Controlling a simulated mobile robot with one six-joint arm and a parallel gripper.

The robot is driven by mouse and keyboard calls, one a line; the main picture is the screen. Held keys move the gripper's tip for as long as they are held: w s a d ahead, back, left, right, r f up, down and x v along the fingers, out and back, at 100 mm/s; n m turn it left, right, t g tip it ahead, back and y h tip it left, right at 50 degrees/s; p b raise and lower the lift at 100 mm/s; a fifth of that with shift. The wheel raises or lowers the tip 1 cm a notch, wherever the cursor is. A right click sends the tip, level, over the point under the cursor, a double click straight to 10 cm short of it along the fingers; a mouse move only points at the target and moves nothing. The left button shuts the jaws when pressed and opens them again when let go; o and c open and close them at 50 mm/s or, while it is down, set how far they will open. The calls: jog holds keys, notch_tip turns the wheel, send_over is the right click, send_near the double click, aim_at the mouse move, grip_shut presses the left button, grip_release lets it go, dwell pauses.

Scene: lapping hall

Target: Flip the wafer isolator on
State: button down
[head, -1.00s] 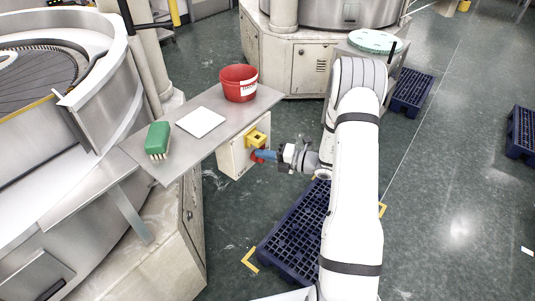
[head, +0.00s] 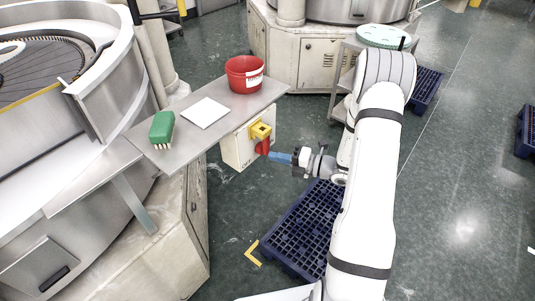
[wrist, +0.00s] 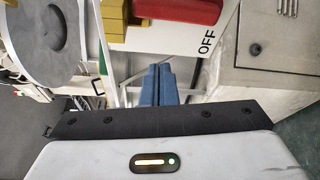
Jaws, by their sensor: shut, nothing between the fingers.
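The wafer isolator is a cream box (head: 234,153) below the front of the grey shelf, with a yellow plate (head: 260,130) and a red handle (head: 263,147). In the head view the handle looks roughly upright. In the wrist view the red handle (wrist: 185,10) and yellow plate (wrist: 112,20) are cut by the top edge, and the printed word OFF (wrist: 207,42) shows beside them. My gripper (head: 273,155) has its blue fingers shut and empty, just right of the handle. The fingers also show in the wrist view (wrist: 158,84), below the handle and apart from it there.
On the grey shelf (head: 185,140) stand a red bucket (head: 244,76), a white sheet (head: 205,112) and a green brush (head: 161,128). A blue pallet (head: 302,232) lies on the floor below my arm. A steel trolley (head: 345,60) stands behind.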

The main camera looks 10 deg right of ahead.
jog(key=v, duration=0.4)
jog(key=shift+s+d+f+b, duration=0.1)
jog(key=shift+s+b, duration=0.1)
jog(key=shift+b, duration=0.15)
jog(key=s+a+r+n+g+h, duration=0.2)
jog(key=s+a+r+n+g, duration=0.4)
jog(key=n, duration=0.5)
jog(key=s+a+r+n+g+h, duration=0.35)
jog(key=s+r+n, duration=0.3)
jog(key=n, duration=0.35)
jog(key=s+d+r+n+t+h, duration=0.2)
jog(key=s+r+n+h, duration=0.1)
jog(key=n, duration=0.6)
jog(key=s+d+r+n+t+h, duration=0.1)
jog(key=s+d+r+n+h, duration=0.2)
jog(key=s+n+h, duration=0.3)
jog(key=s+r+n, duration=0.1)
jog(key=n, duration=0.3)
jog(key=shift+s+d+t, duration=0.2)
jog(key=shift+t, duration=0.15)
jog(key=shift+r, duration=0.1)
